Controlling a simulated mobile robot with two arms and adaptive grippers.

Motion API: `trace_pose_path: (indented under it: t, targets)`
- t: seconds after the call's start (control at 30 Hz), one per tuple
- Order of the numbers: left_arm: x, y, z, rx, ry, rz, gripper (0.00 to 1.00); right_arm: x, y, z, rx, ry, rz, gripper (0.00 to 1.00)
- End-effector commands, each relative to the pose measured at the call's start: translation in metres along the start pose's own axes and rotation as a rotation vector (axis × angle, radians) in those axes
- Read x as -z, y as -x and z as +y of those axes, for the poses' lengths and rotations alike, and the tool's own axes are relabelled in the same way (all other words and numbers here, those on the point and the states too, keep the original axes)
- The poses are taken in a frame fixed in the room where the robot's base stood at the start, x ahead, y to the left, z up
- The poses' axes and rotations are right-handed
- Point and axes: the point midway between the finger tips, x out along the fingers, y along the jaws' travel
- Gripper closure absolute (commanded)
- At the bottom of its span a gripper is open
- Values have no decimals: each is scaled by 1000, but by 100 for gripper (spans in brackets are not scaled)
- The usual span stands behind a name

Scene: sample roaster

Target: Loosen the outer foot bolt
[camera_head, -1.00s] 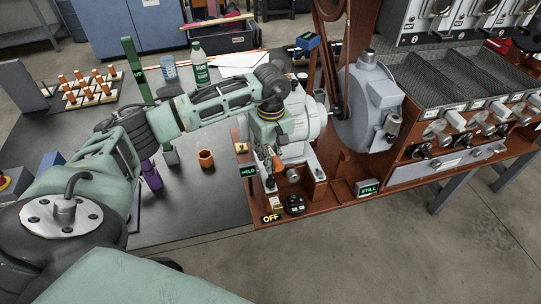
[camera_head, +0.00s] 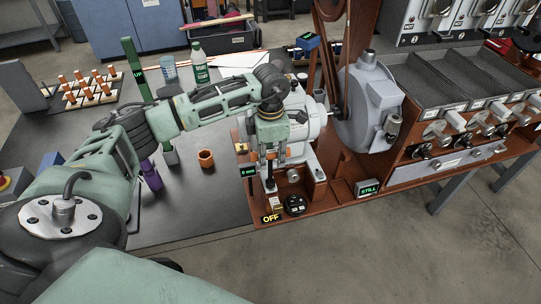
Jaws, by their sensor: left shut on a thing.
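My left gripper (camera_head: 271,172) points down at the near foot of the pale grey motor (camera_head: 303,132), on the red-brown machine base. Its two fingers show side by side, shut on the outer foot bolt, which they mostly hide. A small dark upright piece shows below the fingertips. A small dark sign with green text, too small to read surely, stands left of the fingers. My right gripper is not in view.
A yellow "OFF" sign (camera_head: 271,218) and a round black knob (camera_head: 295,205) sit at the base's front. A "STILL" sign (camera_head: 367,188) lies right.

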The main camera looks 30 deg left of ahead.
Motion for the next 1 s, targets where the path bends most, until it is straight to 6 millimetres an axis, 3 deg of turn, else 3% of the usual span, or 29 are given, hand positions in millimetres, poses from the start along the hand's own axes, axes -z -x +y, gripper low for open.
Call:
trace_pose_path:
  t: [0.4,0.7,1.0]
  targets:
    - [0,1,0,0,537,-4,100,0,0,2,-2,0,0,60]
    - [0,1,0,-1,402,-3,100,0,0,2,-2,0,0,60]
    - [0,2,0,-1,400,-3,100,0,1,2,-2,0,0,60]
